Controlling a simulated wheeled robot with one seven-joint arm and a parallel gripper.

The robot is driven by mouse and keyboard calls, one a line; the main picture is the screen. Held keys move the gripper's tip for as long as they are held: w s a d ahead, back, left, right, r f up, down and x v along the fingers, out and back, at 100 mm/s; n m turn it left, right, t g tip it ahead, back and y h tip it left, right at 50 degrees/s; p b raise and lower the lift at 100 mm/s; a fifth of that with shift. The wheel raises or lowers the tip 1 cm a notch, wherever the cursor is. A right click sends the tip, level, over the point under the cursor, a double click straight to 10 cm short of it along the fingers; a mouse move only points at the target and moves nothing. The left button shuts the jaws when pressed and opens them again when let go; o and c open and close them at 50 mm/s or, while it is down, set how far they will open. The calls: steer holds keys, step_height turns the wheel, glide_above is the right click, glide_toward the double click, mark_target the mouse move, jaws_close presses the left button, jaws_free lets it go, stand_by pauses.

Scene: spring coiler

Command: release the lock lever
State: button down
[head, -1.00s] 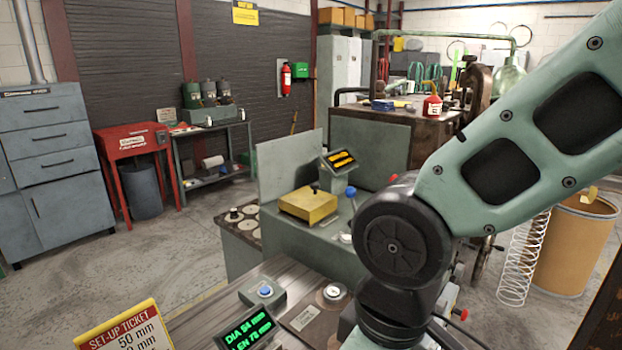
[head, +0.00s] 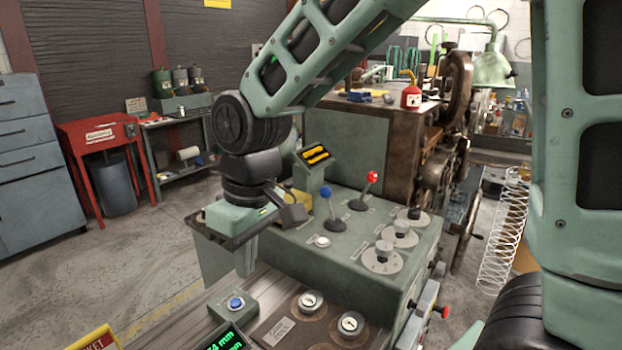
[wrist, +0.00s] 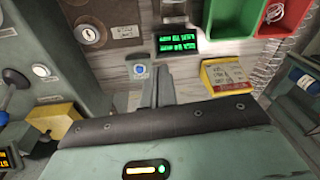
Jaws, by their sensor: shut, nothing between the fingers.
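Two upright levers stand on the green machine top in the head view: a blue-knobbed lever (head: 327,208) and a red-knobbed lever (head: 366,189). Their labels are too small to read, so I cannot tell which is the lock lever. My gripper (head: 246,268) is left of both levers, pointing down near the machine's front left edge. In the wrist view its fingers (wrist: 163,76) are together and hold nothing. A blue knob (wrist: 6,117) shows at the left edge of the wrist view. My gripper touches neither lever.
Dials (head: 383,258) sit right of the levers. In front are a blue push button (head: 235,304), round gauges (head: 311,301) and a green-lit display (head: 226,341). A yellow block (wrist: 55,130) and tilted screen (head: 316,154) stand near my wrist. A red side knob (head: 444,312) sticks out right.

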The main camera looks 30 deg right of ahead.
mark_target(329, 201)
steer(key=w+d+r+m+t+p, duration=0.1)
steer(key=w+d+r, duration=0.1)
steer(key=w+d, duration=0.45)
steer(key=w+d+r+m+p, duration=0.1)
steer(key=w+d, duration=0.3)
steer(key=w, duration=0.5)
steer(key=w+d+r+m, duration=0.1)
steer(key=w+d, duration=0.3)
steer(key=d, duration=0.5)
steer(key=w+d+r+m+h+p, duration=0.1)
steer(key=w+d, duration=0.4)
steer(key=d, duration=0.4)
steer(key=shift+w+t+h, duration=0.25)
steer(key=shift+t+h, duration=0.05)
steer(key=shift+t, duration=0.1)
step_height(329, 201, down, 9)
steer(key=s+p, duration=0.2)
steer(key=p, duration=0.4)
steer(key=shift+d, duration=0.3)
steer(key=shift+d+f+b, duration=0.1)
steer(key=shift+f+b, duration=0.05)
steer(key=shift+b, duration=0.2)
